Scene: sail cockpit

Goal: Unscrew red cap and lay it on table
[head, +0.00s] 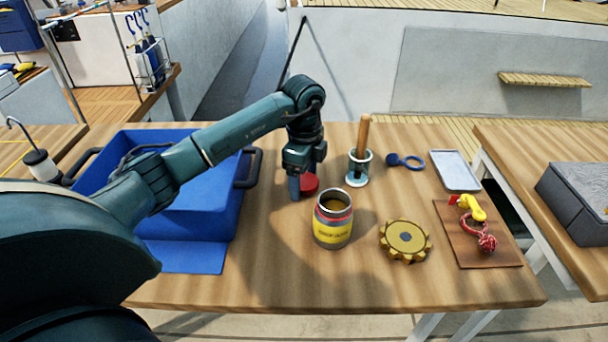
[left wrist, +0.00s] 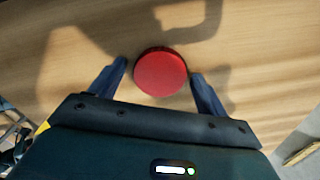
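The red cap (head: 309,184) lies flat on the wooden table, behind and left of the jar. In the left wrist view the cap (left wrist: 160,72) is a round red disc between the tips of my left gripper (left wrist: 159,70), with a small gap on each side. My left gripper (head: 303,186) is open, pointing down low over the table at the cap, and partly hides it in the head view. The jar (head: 333,232) stands upright and uncapped, with a yellow label and brownish contents. My right gripper is not in view.
A blue bin (head: 205,225) stands on the left. A pot with a wooden handle (head: 358,165) stands behind the jar, and a toothed gold disc (head: 405,239) lies to its right. A grey tray (head: 454,171) and a brown board (head: 480,250) are farther right. The front table area is clear.

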